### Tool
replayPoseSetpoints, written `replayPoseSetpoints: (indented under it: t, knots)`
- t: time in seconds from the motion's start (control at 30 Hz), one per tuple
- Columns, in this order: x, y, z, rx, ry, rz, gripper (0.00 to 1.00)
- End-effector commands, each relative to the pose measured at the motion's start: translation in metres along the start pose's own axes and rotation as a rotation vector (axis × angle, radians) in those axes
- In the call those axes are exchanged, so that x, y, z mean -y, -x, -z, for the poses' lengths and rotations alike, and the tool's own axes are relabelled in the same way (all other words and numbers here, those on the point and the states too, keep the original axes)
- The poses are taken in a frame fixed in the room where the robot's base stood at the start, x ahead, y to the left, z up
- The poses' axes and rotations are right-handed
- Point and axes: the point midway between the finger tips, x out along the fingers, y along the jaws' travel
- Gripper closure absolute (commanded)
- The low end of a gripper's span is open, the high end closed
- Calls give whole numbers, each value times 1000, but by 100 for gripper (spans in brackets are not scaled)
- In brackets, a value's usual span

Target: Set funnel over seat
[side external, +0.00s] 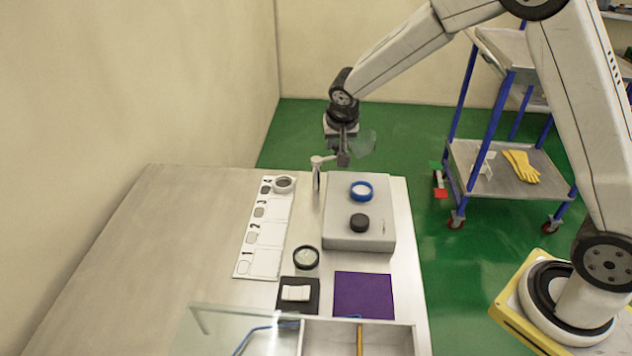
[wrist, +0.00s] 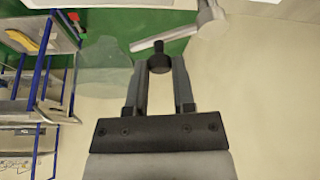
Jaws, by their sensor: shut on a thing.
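My gripper (side external: 343,158) is raised above the far end of the table and shut. In the wrist view its fingertips (wrist: 159,66) close around a dark round piece (wrist: 158,57). A clear, faint shape, which looks like the funnel (side external: 362,143), is in the air right of my fingers; it also shows left of them in the wrist view (wrist: 100,68). Its join to the dark piece is not clear. A blue ring with a pale centre (side external: 361,190), possibly the seat, is on the grey box (side external: 345,242), below and apart from the funnel.
A pale post with a crosspiece (side external: 318,172) stands close beside my gripper. The box bears a black round knob (side external: 359,222). A numbered white strip (side external: 264,237), a black ring (side external: 306,257), a purple mat (side external: 363,296) and an open tray (side external: 395,325) lie nearby. The table's left is clear.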

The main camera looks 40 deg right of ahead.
Motion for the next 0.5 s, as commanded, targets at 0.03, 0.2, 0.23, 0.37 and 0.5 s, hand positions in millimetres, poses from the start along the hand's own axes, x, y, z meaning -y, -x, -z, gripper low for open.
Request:
replayPoseSetpoints:
  t: [0.03, 0.2, 0.23, 0.37, 0.5]
  knots:
    - [1, 1, -3, 2, -22, -10, 100]
    - [1, 3, -8, 1, -123, -51, 100]
    - [1, 3, -8, 1, -141, -59, 100]
    - [1, 5, -13, 2, -226, -95, 100]
    - [2, 7, -18, 1, -328, -137, 100]
